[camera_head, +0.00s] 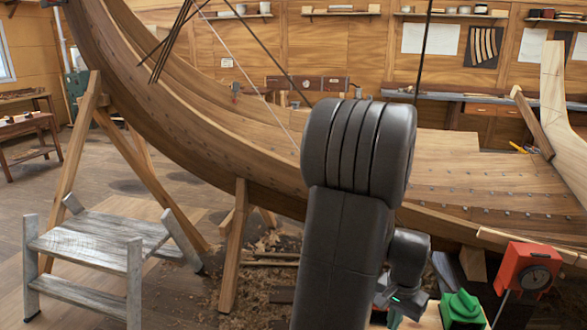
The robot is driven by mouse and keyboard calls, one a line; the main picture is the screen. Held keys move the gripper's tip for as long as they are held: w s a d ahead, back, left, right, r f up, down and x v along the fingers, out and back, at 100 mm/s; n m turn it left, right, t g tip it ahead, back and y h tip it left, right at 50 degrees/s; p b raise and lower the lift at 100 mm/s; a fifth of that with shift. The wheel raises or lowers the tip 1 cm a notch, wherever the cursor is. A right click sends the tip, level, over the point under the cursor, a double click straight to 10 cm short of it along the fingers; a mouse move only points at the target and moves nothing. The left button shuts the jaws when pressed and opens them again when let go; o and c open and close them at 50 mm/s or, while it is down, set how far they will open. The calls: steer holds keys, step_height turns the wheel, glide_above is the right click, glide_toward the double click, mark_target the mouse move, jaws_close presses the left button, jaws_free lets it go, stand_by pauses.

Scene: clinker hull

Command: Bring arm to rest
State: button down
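My dark grey arm rises through the middle of the head view, with its rounded joint in front of the wooden boat hull (455,165). The arm bends back down, and its wrist part shows low at the right of the thick link. My gripper (400,303) is near the bottom edge, partly hidden behind my own arm. Its fingers are too small and covered to tell whether they are open or shut. I see nothing clearly held.
A red device with a round dial (538,279) and a green object (461,308) stand right of my gripper. Wooden props (233,245) hold up the hull. A weathered step stool (100,238) stands at left. Wood shavings (260,270) cover the floor below the hull.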

step_height(320, 180, down, 6)
steer(key=b, duration=0.5)
steer(key=shift+b, duration=0.35)
step_height(320, 180, up, 8)
steer(key=p, duration=0.6)
steer(key=shift+f, duration=0.15)
